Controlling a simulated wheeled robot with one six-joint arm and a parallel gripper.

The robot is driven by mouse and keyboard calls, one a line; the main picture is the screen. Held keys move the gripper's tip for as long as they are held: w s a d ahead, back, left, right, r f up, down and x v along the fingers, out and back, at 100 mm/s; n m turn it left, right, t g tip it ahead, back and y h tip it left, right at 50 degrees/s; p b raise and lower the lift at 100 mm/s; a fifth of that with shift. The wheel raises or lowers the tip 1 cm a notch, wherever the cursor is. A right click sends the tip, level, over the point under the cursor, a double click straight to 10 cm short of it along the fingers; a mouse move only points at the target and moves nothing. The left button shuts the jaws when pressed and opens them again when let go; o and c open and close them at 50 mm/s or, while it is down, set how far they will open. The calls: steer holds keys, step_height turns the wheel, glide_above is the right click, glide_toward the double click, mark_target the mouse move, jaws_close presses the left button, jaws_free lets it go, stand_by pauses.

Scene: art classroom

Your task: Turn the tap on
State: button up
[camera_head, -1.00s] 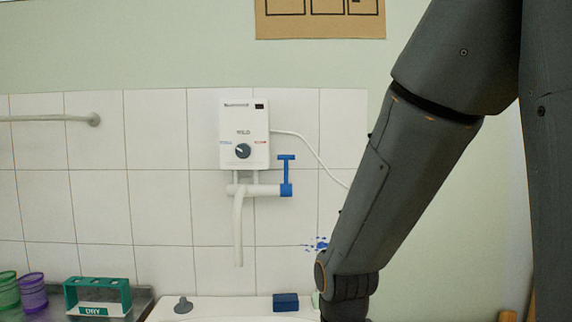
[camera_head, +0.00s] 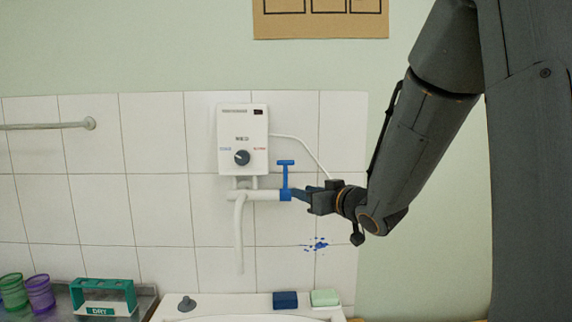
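The tap is a white pipe (camera_head: 239,235) with a downward spout below a white wall-mounted water heater (camera_head: 242,137). Its blue T-shaped handle (camera_head: 286,172) stands upright at the right end of the pipe. My gripper (camera_head: 298,192) points left, just right of the handle's base and the blue collar. Its fingers look dark blue and close to the handle. I cannot tell whether they touch it, or how far apart they are.
Below are a white sink (camera_head: 225,304), a grey plug (camera_head: 187,303), a dark blue sponge (camera_head: 285,300) and a pale green block (camera_head: 325,298). A green rack (camera_head: 103,295) and purple cup (camera_head: 40,293) stand at lower left. A white cable (camera_head: 310,152) runs behind my arm.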

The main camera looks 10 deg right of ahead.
mark_target(285, 188)
steer(key=w+a+r+p, duration=0.1)
steer(key=w, duration=0.1)
steer(key=w+a+r+y, duration=0.1)
steer(key=w+r, duration=0.1)
steer(key=w+a+r+n+y+p, duration=0.1)
steer(key=w+a, duration=0.1)
steer(key=shift+w+r+t+p, duration=0.2)
steer(key=shift+w+t+p, duration=0.15)
steer(key=shift+w+t, duration=0.05)
jaws_close()
